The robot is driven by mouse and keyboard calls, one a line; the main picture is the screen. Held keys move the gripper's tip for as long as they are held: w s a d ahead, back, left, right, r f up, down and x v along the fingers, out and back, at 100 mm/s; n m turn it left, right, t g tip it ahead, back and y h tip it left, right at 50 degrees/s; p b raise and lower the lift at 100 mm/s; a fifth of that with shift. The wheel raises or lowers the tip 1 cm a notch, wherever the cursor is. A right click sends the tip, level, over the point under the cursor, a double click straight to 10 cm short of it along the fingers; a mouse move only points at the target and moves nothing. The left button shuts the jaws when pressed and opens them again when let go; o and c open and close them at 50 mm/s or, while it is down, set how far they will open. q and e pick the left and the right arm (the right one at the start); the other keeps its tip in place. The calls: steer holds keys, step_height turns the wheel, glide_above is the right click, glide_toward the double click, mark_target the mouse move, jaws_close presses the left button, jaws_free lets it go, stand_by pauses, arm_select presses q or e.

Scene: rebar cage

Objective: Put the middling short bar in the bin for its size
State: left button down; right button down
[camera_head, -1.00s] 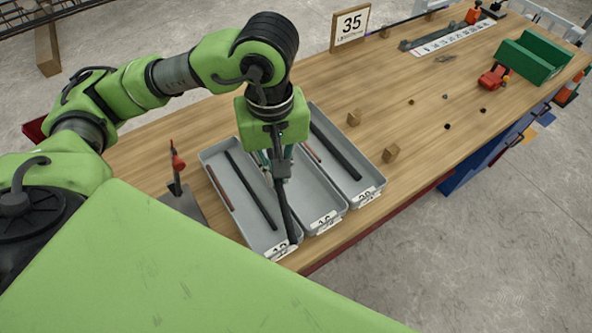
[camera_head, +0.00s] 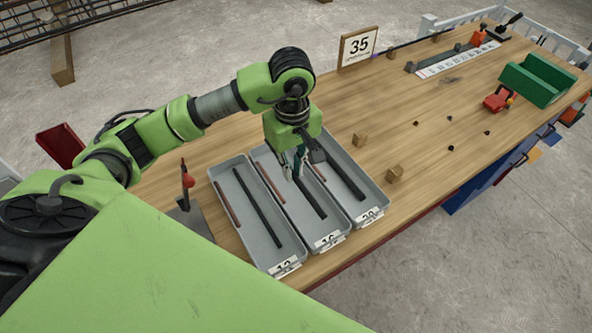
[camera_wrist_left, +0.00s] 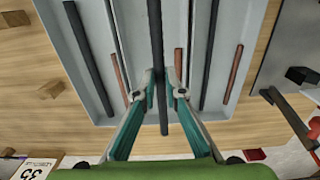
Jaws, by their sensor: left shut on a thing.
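My left gripper (camera_head: 293,176) is low over the middle grey bin (camera_head: 325,240), labelled 16, shut on a dark bar (camera_head: 314,204). In the left wrist view the bar (camera_wrist_left: 156,40) runs lengthwise between the teal fingertips (camera_wrist_left: 160,80). The bar lies along the middle bin; I cannot tell if it touches the floor. A reddish-brown bar (camera_head: 268,182) lies in the same bin. The left bin (camera_head: 262,258), whose label looks like 12, holds a dark bar and a brown bar. The right bin (camera_head: 372,203), labelled 20, holds a dark bar and a brown bar.
Wooden blocks (camera_head: 394,174) stand right of the bins. A 35 sign (camera_head: 358,47), a ruler strip (camera_head: 457,60), a green trough (camera_head: 537,78) and a red clamp (camera_head: 497,100) are farther along the bench. A red-handled tool (camera_head: 187,180) stands left of the bins. The bench middle is mostly clear.

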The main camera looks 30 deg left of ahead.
mark_target(296, 177)
arm_select(q)
steer(key=w+f, duration=0.1)
steer(key=f, duration=0.1)
steer(key=w+a+f+p, duration=0.1)
steer(key=w+f, duration=0.1)
steer(key=shift+w, duration=0.1)
step_height(296, 177, down, 2)
steer(key=shift+d+p, duration=0.1)
steer(key=shift+p, duration=0.6)
steer(key=shift+f, duration=0.3)
steer(key=shift+f+b, duration=0.8)
steer(key=c, duration=2.1)
jaws_free()
steer(key=shift+r, duration=0.1)
